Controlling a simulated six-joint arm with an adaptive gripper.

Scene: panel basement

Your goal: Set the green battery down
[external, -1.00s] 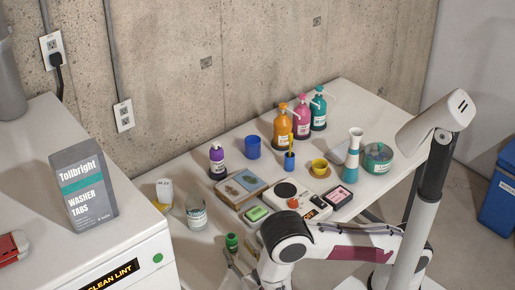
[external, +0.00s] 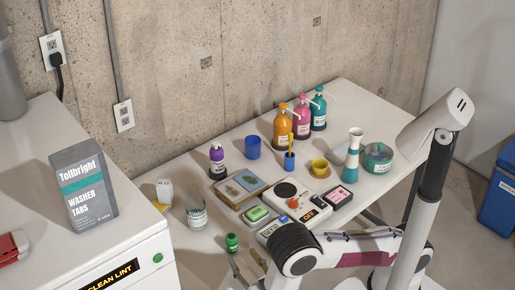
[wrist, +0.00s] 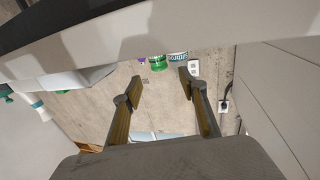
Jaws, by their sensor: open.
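The green battery (external: 232,242), a small green cylinder with a pale marking, stands upright near the front edge of the white table. My gripper (external: 248,264) is just in front of it, to its lower right, with its fingers spread and nothing held between them. In the wrist view, which is upside down, both fingers are apart (wrist: 160,90). The green battery also shows there (wrist: 158,63), small and beyond the fingertips. It looks apart from the fingers.
A clear jar (external: 196,218) stands left of the battery. A purple-topped bottle (external: 217,162) stands behind. A green block (external: 257,213) and a round-plated device (external: 290,194) lie close on the right. Pump bottles (external: 282,125) stand at the back.

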